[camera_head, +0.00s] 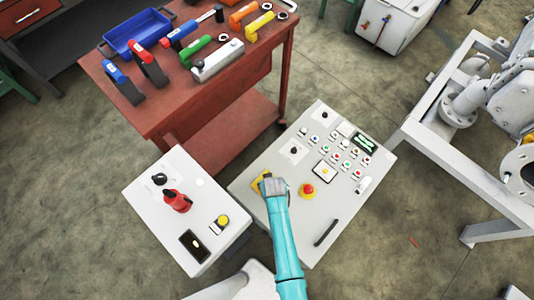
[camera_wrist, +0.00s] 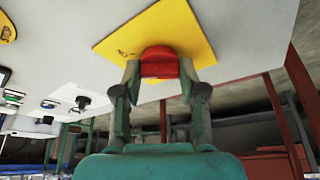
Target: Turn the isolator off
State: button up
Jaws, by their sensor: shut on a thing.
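The isolator is a red knob (camera_wrist: 160,60) on a square yellow plate (camera_wrist: 168,28), set on the grey face of the control panel. In the wrist view my gripper (camera_wrist: 160,72) has one finger on each side of the knob and is shut on it. In the head view the yellow plate (camera_head: 257,182) shows at the panel's left part. My gripper (camera_head: 268,183) is over it and hides the red knob there. The knob's exact turn angle is hard to tell.
A black handle (camera_head: 326,233) is lower on the panel. A second panel (camera_head: 155,220) with a red switch (camera_head: 176,200) stands left. A red tool table (camera_head: 165,118) stands behind.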

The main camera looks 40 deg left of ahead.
jog(key=n+g, duration=0.1)
jog(key=n, duration=0.3)
jog(key=shift+w+d+n+g+y, duration=0.1)
jog(key=shift+w+n+g+y, duration=0.05)
jog(key=shift+n+g+y, duration=0.2)
jog(key=n+g, duration=0.1)
jog(key=n, duration=0.2)
jog(key=shift+n+g, duration=0.25)
jog(key=n+g, duration=0.1)
jog(key=n, duration=0.2)
jog(key=shift+w+n, duration=0.15)
jog(key=shift+n, duration=0.15)
jog(key=shift+n+g+h, duration=0.45)
jog(key=shift+n+g, duration=0.25)
jog(key=shift+n, duration=1.1)
jog(key=o, duration=1.1)
jog(key=shift+o, duration=0.2)
